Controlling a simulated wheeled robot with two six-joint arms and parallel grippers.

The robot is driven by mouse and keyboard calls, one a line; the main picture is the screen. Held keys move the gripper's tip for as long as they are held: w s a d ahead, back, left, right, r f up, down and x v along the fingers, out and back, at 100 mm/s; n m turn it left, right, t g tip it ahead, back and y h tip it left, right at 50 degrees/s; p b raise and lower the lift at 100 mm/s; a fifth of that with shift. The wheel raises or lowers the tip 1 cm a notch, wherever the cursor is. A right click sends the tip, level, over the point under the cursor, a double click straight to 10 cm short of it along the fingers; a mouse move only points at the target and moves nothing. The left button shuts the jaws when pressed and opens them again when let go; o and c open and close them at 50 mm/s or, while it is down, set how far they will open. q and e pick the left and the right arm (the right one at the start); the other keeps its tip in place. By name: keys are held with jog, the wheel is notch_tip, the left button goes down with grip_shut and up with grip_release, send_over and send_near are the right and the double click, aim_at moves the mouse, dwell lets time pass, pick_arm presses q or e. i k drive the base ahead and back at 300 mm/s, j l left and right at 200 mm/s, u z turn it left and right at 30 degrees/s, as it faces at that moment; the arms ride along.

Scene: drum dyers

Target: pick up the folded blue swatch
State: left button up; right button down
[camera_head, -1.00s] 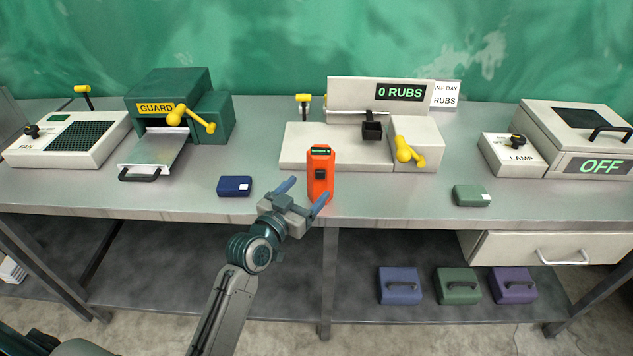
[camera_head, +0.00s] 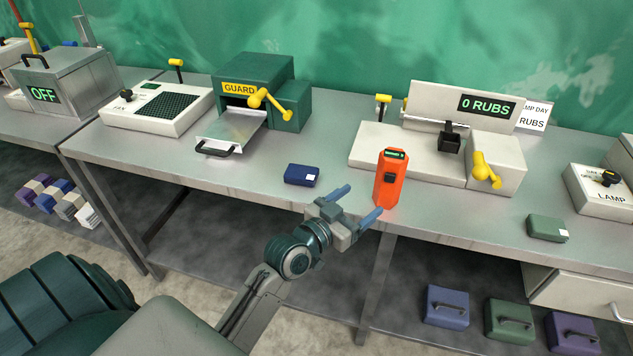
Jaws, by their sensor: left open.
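The folded blue swatch (camera_head: 301,175) lies flat on the grey bench, a small dark blue block with a white tag at its right corner. My left gripper (camera_head: 356,203) is open and empty, with its two blue fingers apart. It is to the right of the swatch and nearer the bench's front edge, apart from it. The swatch is fully in view. My right gripper is not in view.
An orange handheld device (camera_head: 389,178) stands upright just beyond my left gripper. The green guard machine (camera_head: 265,85), with its tray out, is behind the swatch. A green folded swatch (camera_head: 546,228) lies to the right. Bench around the blue swatch is clear.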

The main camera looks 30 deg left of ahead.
aim_at(295, 174)
jog(key=i+l+u, duration=0.2)
jog(key=u, duration=0.2)
jog(key=i+l+u, duration=0.15)
jog(key=l+u, duration=0.25)
jog(key=i+l+u, duration=0.1)
jog(key=l+u, duration=0.3)
jog(key=j, duration=0.1)
